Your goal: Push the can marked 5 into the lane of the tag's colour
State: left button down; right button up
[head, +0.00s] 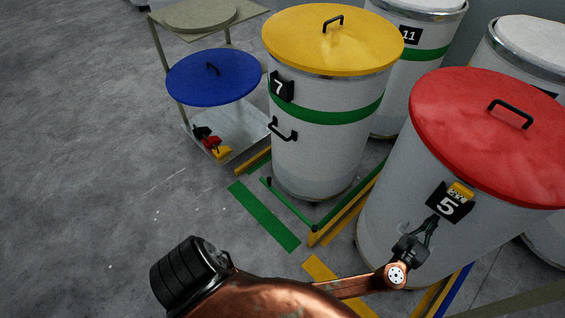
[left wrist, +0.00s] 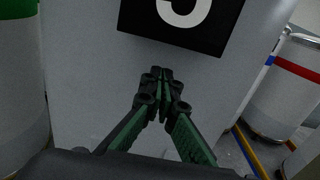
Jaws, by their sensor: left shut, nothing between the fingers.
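The can marked 5 (head: 390,190) stands at the right in the head view, with a red lid (head: 480,130) and a black number plate (head: 449,205). A small yellow tag (head: 461,190) sits at the plate's top edge. The plate's lower part shows in the left wrist view (left wrist: 185,35). My left gripper (head: 432,222) is shut and empty, its fingertips (left wrist: 160,72) pointing at the can's wall just below the plate. I cannot tell whether they touch it. A yellow floor strip (head: 335,285) lies before this can. A green strip (head: 263,215) lies farther left. My right gripper is out of view.
Can 7 (head: 310,160), with a yellow lid and green band, stands close on the left behind a low green bar (head: 288,205). Can 11 (head: 432,30) stands behind. A trolley (head: 190,120) carries a blue lid (head: 213,75). The left floor is clear.

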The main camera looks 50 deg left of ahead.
pick_arm(q)
jog(key=s+p, duration=0.4)
jog(key=s, duration=0.8)
jog(key=shift+r, duration=0.15)
dwell(0.5)
